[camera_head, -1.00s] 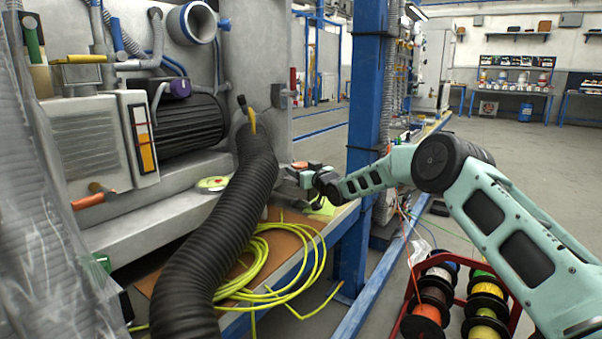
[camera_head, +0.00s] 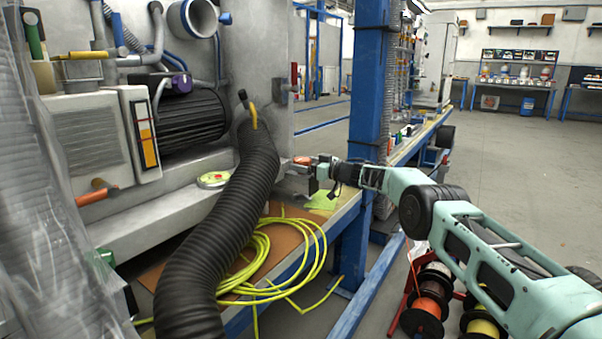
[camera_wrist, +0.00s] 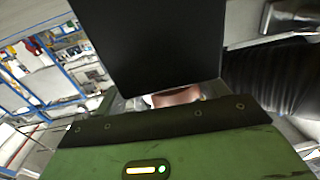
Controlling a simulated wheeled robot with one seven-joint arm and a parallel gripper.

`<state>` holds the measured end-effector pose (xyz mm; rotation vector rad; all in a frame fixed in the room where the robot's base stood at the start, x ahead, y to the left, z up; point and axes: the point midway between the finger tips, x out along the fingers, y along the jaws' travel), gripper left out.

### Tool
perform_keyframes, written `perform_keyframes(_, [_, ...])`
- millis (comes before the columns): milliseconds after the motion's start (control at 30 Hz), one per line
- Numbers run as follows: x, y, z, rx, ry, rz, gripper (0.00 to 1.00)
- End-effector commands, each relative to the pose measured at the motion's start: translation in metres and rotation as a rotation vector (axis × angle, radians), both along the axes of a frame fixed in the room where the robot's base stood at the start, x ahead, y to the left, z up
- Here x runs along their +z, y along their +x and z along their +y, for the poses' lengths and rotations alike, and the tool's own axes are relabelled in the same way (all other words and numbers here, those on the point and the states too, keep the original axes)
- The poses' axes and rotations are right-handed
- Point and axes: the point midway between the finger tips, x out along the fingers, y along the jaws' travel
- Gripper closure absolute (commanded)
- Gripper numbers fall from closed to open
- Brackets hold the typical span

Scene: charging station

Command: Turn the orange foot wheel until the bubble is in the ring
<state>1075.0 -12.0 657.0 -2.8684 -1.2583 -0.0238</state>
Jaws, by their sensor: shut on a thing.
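My gripper (camera_head: 311,177) is at the wheel, reaching in from the right. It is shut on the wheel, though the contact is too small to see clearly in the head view. In the wrist view a copper-orange piece (camera_wrist: 175,97) shows between the dark finger block and the green gripper body; most of it is hidden. A round yellow-green disc (camera_head: 213,179), perhaps the bubble level, lies on the grey ledge left of the hose. Its bubble is too small to make out.
The thick black corrugated hose (camera_head: 230,215) stands between the disc and my gripper. A yellow cable coil (camera_head: 262,265) lies on the bench below. A blue post (camera_head: 368,90) rises close behind my wrist. A red rack of cable reels (camera_head: 428,305) stands under my arm.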

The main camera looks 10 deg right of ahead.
Motion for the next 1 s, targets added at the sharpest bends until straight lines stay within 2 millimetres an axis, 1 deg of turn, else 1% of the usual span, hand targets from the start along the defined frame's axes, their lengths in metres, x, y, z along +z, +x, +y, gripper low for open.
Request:
perform_keyframes(33, [-0.006,0.004,-0.016,-0.019,-0.007,-0.005,0.49])
perform_keyframes(100, [-0.005,0.003,-0.014,0.001,-0.007,-0.003,0.49])
perform_keyframes(167, [-0.003,0.002,-0.011,0.017,-0.008,-0.004,0.52])
perform_keyframes(367, [0.0,-0.004,0.0,0.061,-0.014,0.003,0.68])
perform_keyframes(533, [0.002,-0.006,0.004,0.077,-0.015,0.007,0.68])
perform_keyframes(900, [0.002,-0.007,0.005,0.083,-0.015,0.008,0.68])
perform_keyframes(933, [0.002,-0.007,0.005,0.083,-0.015,0.008,0.37])
perform_keyframes(1000, [0.002,-0.007,0.006,0.084,-0.015,0.008,0.37])
